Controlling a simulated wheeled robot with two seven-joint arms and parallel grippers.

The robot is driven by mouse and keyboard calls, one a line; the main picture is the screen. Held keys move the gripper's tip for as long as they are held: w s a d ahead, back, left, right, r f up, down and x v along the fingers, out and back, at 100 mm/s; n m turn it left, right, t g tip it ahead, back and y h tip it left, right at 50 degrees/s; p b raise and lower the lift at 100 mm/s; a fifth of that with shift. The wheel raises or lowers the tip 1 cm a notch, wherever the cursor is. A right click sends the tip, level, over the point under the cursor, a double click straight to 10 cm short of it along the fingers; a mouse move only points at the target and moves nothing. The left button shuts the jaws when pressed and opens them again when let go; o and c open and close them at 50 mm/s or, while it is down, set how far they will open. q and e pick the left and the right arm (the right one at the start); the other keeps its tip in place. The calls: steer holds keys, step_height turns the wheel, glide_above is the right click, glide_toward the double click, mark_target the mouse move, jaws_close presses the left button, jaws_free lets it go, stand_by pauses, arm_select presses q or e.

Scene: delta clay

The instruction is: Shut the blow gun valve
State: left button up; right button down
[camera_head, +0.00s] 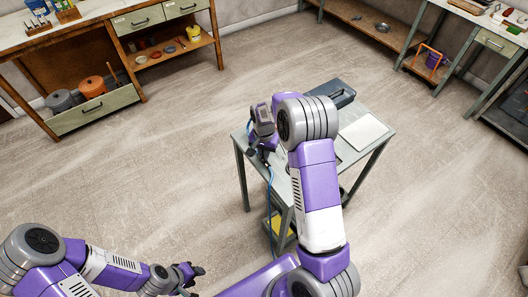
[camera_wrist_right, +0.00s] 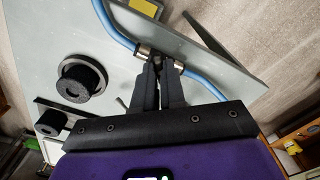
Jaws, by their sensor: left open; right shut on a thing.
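A blue hose (camera_wrist_right: 206,84) with brass-coloured fittings (camera_wrist_right: 145,49) runs along a grey panel edge in the right wrist view. My right gripper (camera_wrist_right: 160,62) is shut between the fittings, at the valve on the hose. The fingers hide most of the valve, so its handle position cannot be told. In the head view the blue hose (camera_head: 270,187) hangs at the left edge of the grey table (camera_head: 377,141), and my right gripper (camera_head: 260,155) is there, partly hidden. My left gripper (camera_head: 192,273) is open and empty over the floor, low in the head view, away from the table.
A dark case (camera_head: 331,93) and a pale flat panel (camera_head: 363,132) lie on the table. Black round parts (camera_wrist_right: 80,80) lie near the gripper. A wooden workbench (camera_head: 75,65) stands at the left, with shelves (camera_head: 362,22) at the back. The floor between is clear.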

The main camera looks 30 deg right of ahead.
steer(key=m+p, duration=0.1)
steer(key=m, duration=0.2)
steer(key=shift+r+m, duration=0.1)
steer(key=shift+m, duration=0.3)
steer(key=shift+m+p, duration=0.85)
steer(key=shift+m, duration=0.95)
steer(key=c, duration=1.2)
jaws_free()
step_height(320, 180, up, 7)
steer(key=shift+r+p, duration=0.2)
steer(key=shift+p, duration=0.45)
